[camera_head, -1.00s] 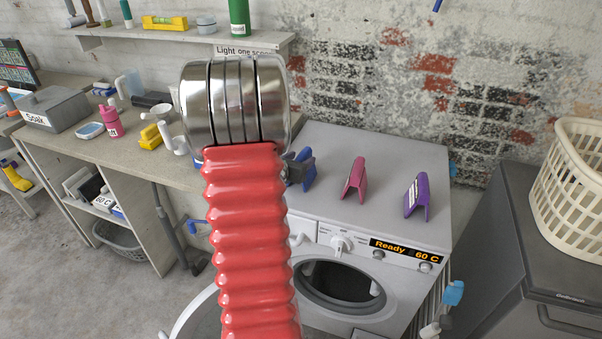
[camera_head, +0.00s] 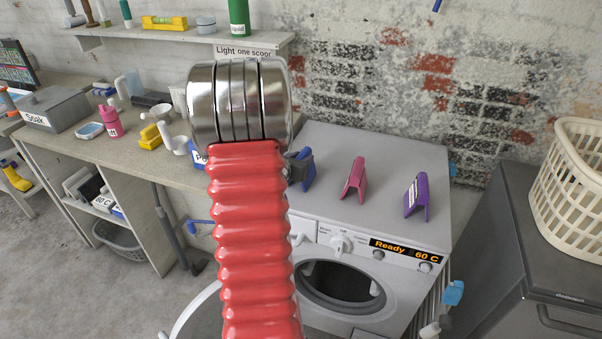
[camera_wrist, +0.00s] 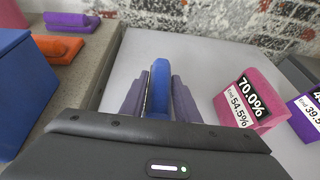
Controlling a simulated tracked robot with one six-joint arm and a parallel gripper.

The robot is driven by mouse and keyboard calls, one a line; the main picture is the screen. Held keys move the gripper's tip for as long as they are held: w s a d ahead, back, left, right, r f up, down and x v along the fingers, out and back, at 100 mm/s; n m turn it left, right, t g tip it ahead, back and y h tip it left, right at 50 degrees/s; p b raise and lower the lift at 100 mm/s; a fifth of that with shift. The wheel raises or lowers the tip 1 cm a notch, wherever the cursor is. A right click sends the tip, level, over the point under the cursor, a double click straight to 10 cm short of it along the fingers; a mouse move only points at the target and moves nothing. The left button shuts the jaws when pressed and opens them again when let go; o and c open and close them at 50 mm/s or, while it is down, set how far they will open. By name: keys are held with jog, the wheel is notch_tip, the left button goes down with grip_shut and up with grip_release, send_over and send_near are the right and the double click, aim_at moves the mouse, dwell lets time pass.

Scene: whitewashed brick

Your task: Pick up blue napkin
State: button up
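The blue napkin (camera_head: 308,171) is a folded, tent-like piece on the left part of the washing machine top. My dark gripper (camera_head: 301,164) is at it, and my red arm hides part of this area. In the wrist view, the blue napkin (camera_wrist: 159,88) stands between the two grey-purple fingers of my gripper (camera_wrist: 159,90), one on each side. The fingers are very close to its sides. I cannot tell whether they press on it. A thin pale label edge shows on its left side.
A pink folded napkin (camera_head: 355,178) and a purple one (camera_head: 417,197) stand to the right on the washing machine (camera_head: 330,141). A cream basket (camera_head: 573,190) stands at far right. A workbench (camera_head: 60,147) with bottles and boxes lies left.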

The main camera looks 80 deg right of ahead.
grip_shut()
dwell(0.5)
notch_tip(320, 180, up, 10)
dwell(0.6)
dwell(0.4)
